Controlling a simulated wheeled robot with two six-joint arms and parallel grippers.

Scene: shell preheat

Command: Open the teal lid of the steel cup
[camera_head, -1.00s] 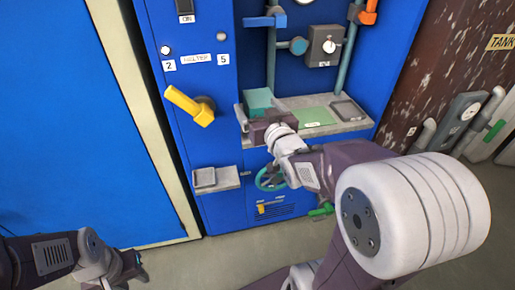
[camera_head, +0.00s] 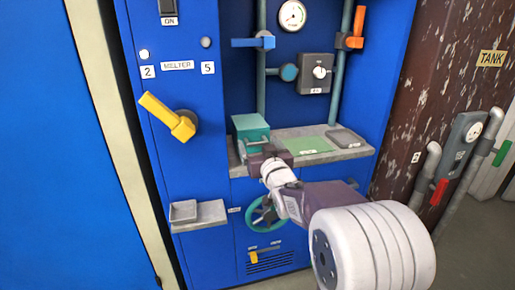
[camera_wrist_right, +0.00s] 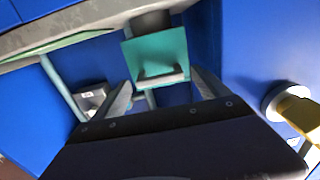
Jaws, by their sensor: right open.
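The teal lid (camera_head: 251,124) sits at the left end of the grey shelf in the head view, as a boxy shape. In the right wrist view the teal lid (camera_wrist_right: 142,52) shows a flat face with a grey bar handle (camera_wrist_right: 160,78). A dark round part (camera_wrist_right: 152,20), which looks like the steel cup, meets the lid's edge there; the cup is hidden in the head view. My right gripper (camera_head: 258,156) is open just in front of and below the lid. In the wrist view the handle lies between its fingertips; contact cannot be told. My left gripper is out of view.
The grey shelf (camera_head: 355,151) also bears a flat green plate (camera_head: 309,144) and a dark tray (camera_head: 346,138). A yellow lever (camera_head: 168,116) juts out to the left. A small ledge (camera_head: 211,214) and a teal handwheel (camera_head: 263,216) are below.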

